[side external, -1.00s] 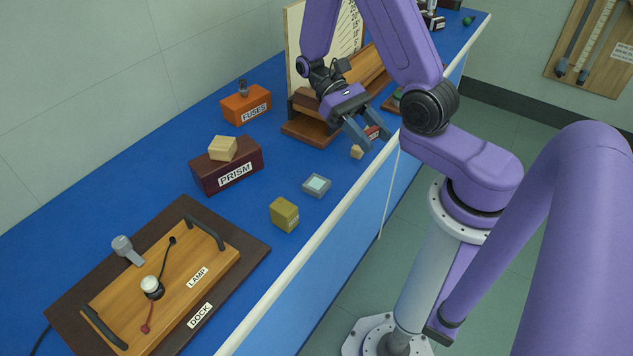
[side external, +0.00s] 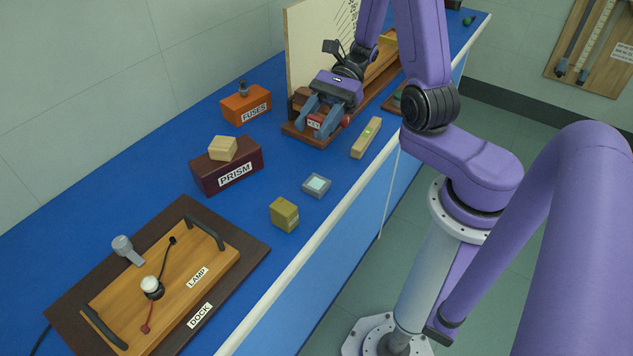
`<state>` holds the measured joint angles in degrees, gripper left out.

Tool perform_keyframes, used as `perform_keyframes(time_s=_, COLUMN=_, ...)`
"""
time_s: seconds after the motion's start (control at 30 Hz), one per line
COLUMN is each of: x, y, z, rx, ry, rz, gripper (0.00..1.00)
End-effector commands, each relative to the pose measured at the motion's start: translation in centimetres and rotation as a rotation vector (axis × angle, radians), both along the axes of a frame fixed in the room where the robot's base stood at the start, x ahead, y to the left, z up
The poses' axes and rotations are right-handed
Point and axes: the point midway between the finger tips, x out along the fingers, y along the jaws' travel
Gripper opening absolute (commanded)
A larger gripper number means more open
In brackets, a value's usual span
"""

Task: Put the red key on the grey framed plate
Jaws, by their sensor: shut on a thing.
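The red key (side external: 314,122) is a small red block with a white label on its face. My gripper (side external: 317,130) is shut on it, with a blue-grey finger on either side. It is over the front end of the brown wooden base by the scale board; whether the key touches that base I cannot tell. The grey framed plate (side external: 317,185) is a small grey square with a pale centre. It lies flat on the blue bench with nothing on it, nearer the camera than my gripper and clear of it.
A wooden level (side external: 366,138) with a green vial lies right of my gripper. The olive block (side external: 284,214) stands close to the plate. The PRISM box (side external: 227,170), with a pale block on top, and the orange FUSES box (side external: 246,104) are to the left.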

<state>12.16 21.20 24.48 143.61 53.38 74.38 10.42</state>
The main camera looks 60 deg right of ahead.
Motion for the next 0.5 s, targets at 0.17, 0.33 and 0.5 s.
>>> perform_keyframes(time_s=0.17, x=-0.1, y=0.0, z=-2.4, rx=0.003, ry=0.005, rz=0.001, gripper=0.15)
perform_keyframes(time_s=0.33, x=0.0, y=0.0, z=-4.2, rx=0.002, ry=0.002, rz=0.002, gripper=0.15)
perform_keyframes(time_s=0.5, x=0.0, y=0.0, z=-5.3, rx=0.001, ry=0.001, rz=0.003, gripper=0.15)
